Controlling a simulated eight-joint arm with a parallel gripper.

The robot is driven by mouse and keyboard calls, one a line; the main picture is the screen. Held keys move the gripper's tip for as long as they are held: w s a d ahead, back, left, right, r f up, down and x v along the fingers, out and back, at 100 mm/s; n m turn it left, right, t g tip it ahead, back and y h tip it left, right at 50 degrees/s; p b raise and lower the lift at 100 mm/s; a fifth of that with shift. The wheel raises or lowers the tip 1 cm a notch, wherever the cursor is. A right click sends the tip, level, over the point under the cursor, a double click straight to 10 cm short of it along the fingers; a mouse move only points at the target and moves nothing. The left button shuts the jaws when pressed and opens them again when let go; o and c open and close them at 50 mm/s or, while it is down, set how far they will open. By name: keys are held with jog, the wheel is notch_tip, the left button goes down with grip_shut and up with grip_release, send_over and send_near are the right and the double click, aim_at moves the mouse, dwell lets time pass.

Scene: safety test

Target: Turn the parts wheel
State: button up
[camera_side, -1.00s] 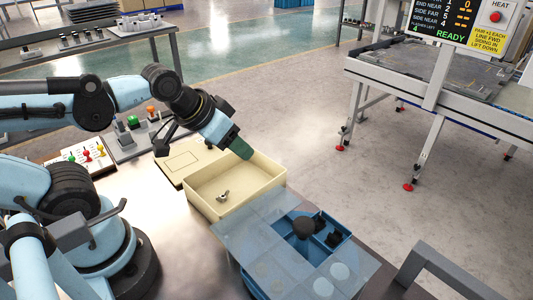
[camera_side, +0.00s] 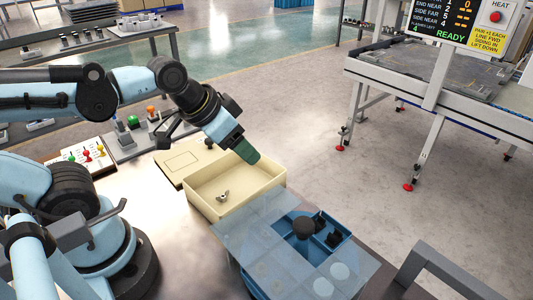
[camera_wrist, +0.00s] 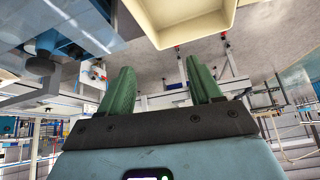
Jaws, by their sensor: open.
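The parts wheel (camera_side: 268,245) appears as a round blue shape under a clear cover plate at the lower right of the side view. A dark round knob (camera_side: 303,228) stands on it, and it also shows at the upper left of the wrist view (camera_wrist: 40,66). A blue open section (camera_side: 321,246) beside the knob holds black parts. My gripper (camera_side: 247,153) is above the far edge of the cream tray, up and left of the knob and apart from it. Its green fingers (camera_wrist: 162,85) are spread and empty in the wrist view.
The cream tray (camera_side: 200,201) holds a small metal part (camera_side: 223,196) and adjoins the clear cover. A grey frame (camera_side: 448,272) stands right of the wheel. A panel with colored knobs (camera_side: 87,158) is at the left. A conveyor (camera_side: 440,100) stands beyond open floor.

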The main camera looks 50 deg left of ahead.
aim_at(304, 223)
jog(key=s+d+r+m+g+h, duration=0.1)
jog(key=d+r+m+g+h, duration=0.15)
jog(key=d+m, duration=0.4)
jog(key=s+d+r+m+g+h, duration=0.1)
jog(key=s+d+r+m+g, duration=0.1)
jog(key=d+r+m, duration=0.4)
jog(key=shift+n, duration=0.35)
jog(key=shift+x, duration=7.15)
jog(key=shift+s+d, duration=0.1)
jog(key=shift+s, duration=0.15)
jog(key=shift+r, duration=0.1)
grip_shut()
